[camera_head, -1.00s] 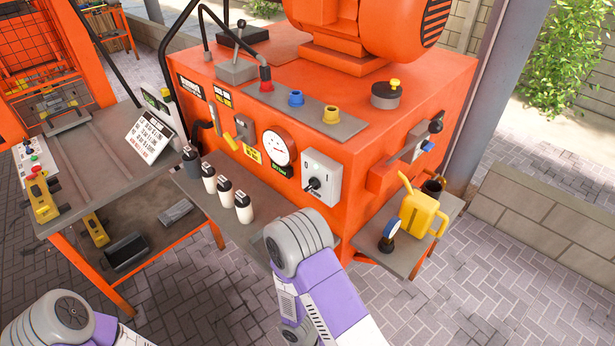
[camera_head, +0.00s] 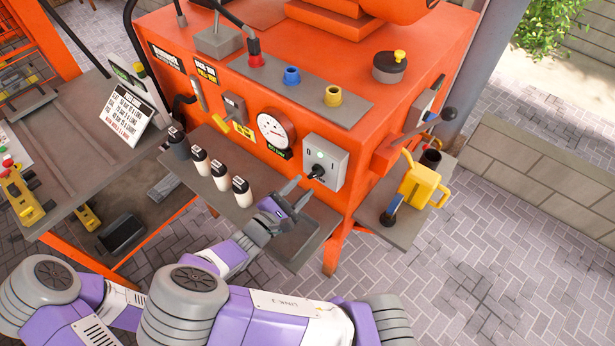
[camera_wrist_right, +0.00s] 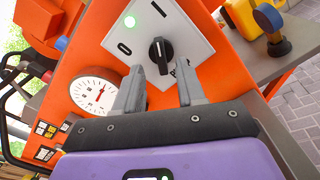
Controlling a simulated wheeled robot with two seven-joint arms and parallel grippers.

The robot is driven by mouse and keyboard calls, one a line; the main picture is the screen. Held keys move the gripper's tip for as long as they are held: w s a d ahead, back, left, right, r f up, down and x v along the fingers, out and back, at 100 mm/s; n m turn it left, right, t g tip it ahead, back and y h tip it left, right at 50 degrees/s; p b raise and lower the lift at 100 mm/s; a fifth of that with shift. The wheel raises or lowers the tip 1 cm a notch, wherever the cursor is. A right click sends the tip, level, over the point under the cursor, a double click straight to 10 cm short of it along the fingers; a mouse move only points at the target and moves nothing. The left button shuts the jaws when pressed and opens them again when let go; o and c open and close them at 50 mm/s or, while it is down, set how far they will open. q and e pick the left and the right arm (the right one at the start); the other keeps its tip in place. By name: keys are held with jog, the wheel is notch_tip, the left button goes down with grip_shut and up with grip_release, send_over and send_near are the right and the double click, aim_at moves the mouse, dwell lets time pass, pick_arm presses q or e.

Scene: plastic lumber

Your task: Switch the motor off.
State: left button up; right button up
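The motor switch is a grey box (camera_head: 325,163) on the front of the orange machine, with a black rotary knob (camera_head: 316,172) and a lit green lamp (camera_head: 320,152). In the right wrist view the knob (camera_wrist_right: 161,52) sits on the plate between and beyond my fingertips, its white line pointing toward the "I" mark rather than the "0". My right gripper (camera_head: 297,192) is open and empty, just in front of and below the box. It also shows in the wrist view (camera_wrist_right: 162,82), with a gap visible between its fingers. My left gripper is out of view.
A round gauge (camera_head: 275,131) is left of the switch. Several bottles (camera_head: 220,175) stand on the shelf below. A yellow can (camera_head: 420,185) stands on a side shelf at right.

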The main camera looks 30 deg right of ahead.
aim_at(312, 177)
jog(key=shift+x, duration=2.1)
grip_shut()
